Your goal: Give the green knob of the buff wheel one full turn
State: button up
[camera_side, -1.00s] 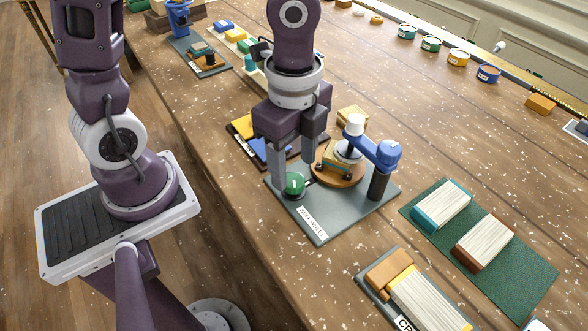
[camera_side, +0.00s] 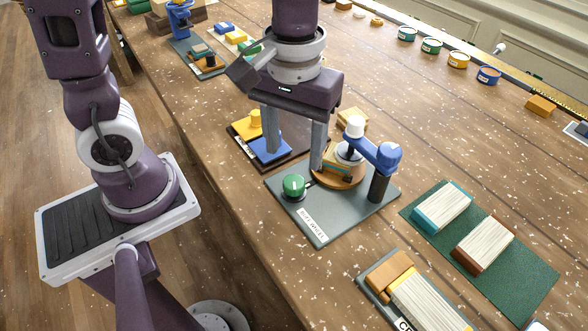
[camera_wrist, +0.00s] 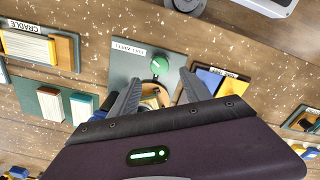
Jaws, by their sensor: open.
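A round wooden wheel (camera_side: 334,181) with a blue swing arm (camera_side: 372,150) stands on the same plate. My gripper (camera_side: 294,162) is open and empty, above and behind the knob, clear of it. In the side view its right finger hangs close to the wheel; I cannot tell whether they touch.
A dark tray (camera_side: 240,151) with a blue block (camera_side: 270,150) and a yellow piece lies behind the plate. A green mat (camera_side: 487,260) with two book-like blocks lies to the right. A cradle (camera_side: 406,295) stands in front. Bare table lies left of the plate.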

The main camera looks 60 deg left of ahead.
aim_at(294, 181)
jog(key=n, duration=0.8)
jog(key=shift+n, duration=0.4)
jog(key=shift+f+n, duration=0.2)
jog(key=shift+n, duration=0.1)
notch_tip(294, 181, down, 7)
jog(key=shift+r, duration=0.2)
grip_shut()
